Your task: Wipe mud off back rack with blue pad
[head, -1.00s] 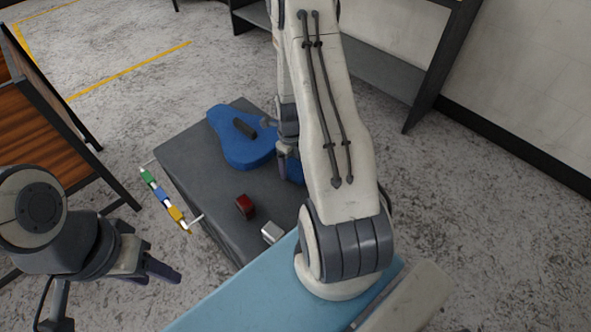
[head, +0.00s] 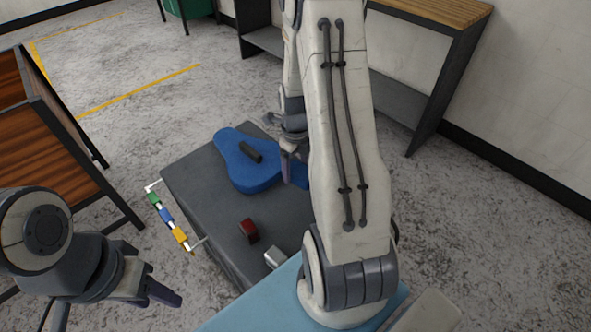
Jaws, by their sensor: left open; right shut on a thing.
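My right gripper (head: 290,168) points down over the dark grey table, at the right edge of a blue saddle-shaped piece. It is shut on a blue thing that looks like the blue pad (head: 301,174), mostly hidden behind my fingers and arm. My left gripper (head: 158,294) is open and empty at the lower left, off the table's near left side. I cannot make out the back rack or any mud in this view.
The dark grey table (head: 200,190) holds the blue saddle-shaped piece (head: 245,178), a red and black part (head: 249,230) and a small silver block (head: 274,258). A rail with coloured clips (head: 167,216) juts from its left side. A light blue surface (head: 260,307) lies in front.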

